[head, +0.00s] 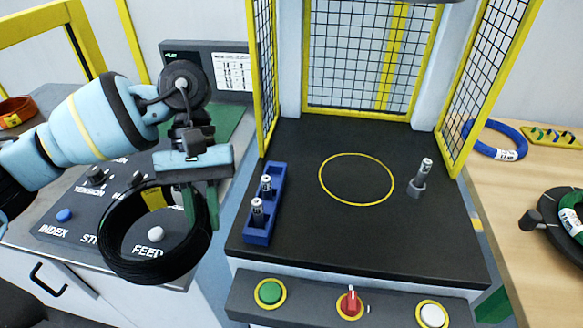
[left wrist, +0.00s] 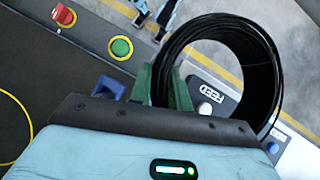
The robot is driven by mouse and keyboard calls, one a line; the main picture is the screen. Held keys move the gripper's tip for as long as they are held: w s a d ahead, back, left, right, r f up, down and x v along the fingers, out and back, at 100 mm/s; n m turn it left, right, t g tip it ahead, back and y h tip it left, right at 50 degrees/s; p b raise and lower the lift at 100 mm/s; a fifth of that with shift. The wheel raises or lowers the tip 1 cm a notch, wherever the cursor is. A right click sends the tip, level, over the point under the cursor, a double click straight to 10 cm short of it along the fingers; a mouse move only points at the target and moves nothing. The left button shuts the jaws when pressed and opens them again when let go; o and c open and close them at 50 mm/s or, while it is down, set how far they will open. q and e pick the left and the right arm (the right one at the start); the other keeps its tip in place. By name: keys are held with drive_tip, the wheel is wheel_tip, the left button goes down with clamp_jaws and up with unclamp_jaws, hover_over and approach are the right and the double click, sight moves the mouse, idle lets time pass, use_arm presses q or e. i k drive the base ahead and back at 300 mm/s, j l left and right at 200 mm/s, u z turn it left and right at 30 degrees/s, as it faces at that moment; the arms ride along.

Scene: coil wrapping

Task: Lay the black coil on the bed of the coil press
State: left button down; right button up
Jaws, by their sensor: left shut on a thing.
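The black coil (head: 125,250) hangs from my left gripper (head: 203,215) in the head view, to the left of the press bed and in front of the control panel. My left gripper's green fingers are shut on the coil's right side. In the left wrist view the coil (left wrist: 268,75) stands out beyond the fingers (left wrist: 163,85). The press bed (head: 330,240) is a black plate with a yellow ring (head: 322,186) marked on it. Nothing lies inside the ring. My right gripper does not show.
A blue holder (head: 258,238) with two metal pins stands on the bed's left side, and a single pin (head: 421,176) on its right. Yellow-framed mesh guards (head: 262,75) flank the bed. Buttons and a red switch (head: 349,303) line the front. A blue coil (head: 487,148) lies on the right table.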

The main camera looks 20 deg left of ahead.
sight(356, 177)
drive_tip(key=k+l, duration=0.1)
drive_tip(key=l, duration=0.25)
drive_tip(key=k+l, duration=0.15)
drive_tip(key=l, duration=0.2)
drive_tip(key=k+l, duration=0.1)
drive_tip(key=l, duration=0.25)
drive_tip(key=i+l, duration=0.1)
drive_tip(key=l, duration=0.3)
drive_tip(key=i+l, duration=0.1)
drive_tip(key=l, duration=0.35)
drive_tip(key=i+l, duration=0.1)
drive_tip(key=l, duration=0.3)
